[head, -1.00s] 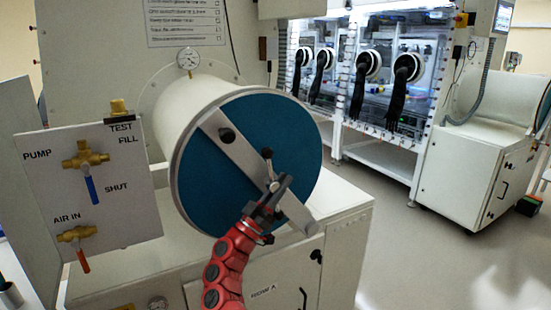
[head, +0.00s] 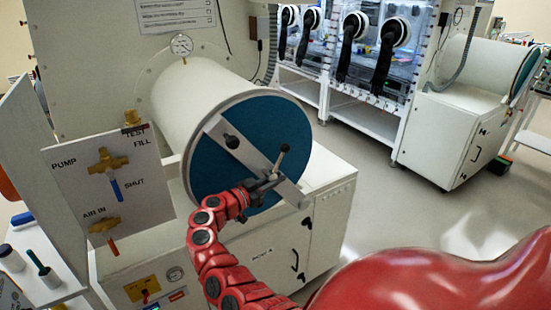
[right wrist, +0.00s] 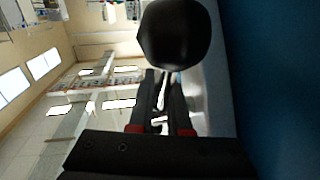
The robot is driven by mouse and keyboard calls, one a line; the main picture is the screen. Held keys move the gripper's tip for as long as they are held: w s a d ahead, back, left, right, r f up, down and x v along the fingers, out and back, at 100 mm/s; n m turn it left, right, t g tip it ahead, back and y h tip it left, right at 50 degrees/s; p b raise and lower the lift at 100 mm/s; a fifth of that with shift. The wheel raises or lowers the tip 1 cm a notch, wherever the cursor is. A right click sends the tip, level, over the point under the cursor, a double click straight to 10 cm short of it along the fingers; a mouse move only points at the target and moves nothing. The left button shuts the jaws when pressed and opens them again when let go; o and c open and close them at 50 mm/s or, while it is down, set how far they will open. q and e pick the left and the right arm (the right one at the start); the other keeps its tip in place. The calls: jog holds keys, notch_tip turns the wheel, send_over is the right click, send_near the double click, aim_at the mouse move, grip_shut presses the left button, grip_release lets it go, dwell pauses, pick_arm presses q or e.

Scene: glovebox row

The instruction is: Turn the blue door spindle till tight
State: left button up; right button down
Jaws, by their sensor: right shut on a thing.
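The round blue door (head: 235,160) closes the end of the white cylinder, with a flat metal bar (head: 222,137) slanting across it. In the right wrist view a black knob (right wrist: 178,35) is close, just past the fingers (right wrist: 160,105); the blue door fills the right side. My left gripper is out of view.
A valve panel (head: 75,185) stands left of the cylinder, with a blue lever (head: 116,190) and a red lever (head: 112,246). The white cabinet (head: 330,215) is below the door. Open floor (head: 400,215) lies to the right. Gloveboxes stand behind.

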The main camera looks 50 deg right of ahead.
dwell(0.3)
jog(key=c, duration=1.2)
grip_release()
jog(key=shift+d, duration=0.1)
jog(key=shift+o, duration=0.2)
jog(key=shift+f, duration=0.1)
jog(key=w+a+b, duration=0.2)
jog(key=a+b, duration=0.2)
jog(key=a, duration=1.3)
jog(key=shift+b, duration=0.35)
jog(key=shift+s, duration=0.1)
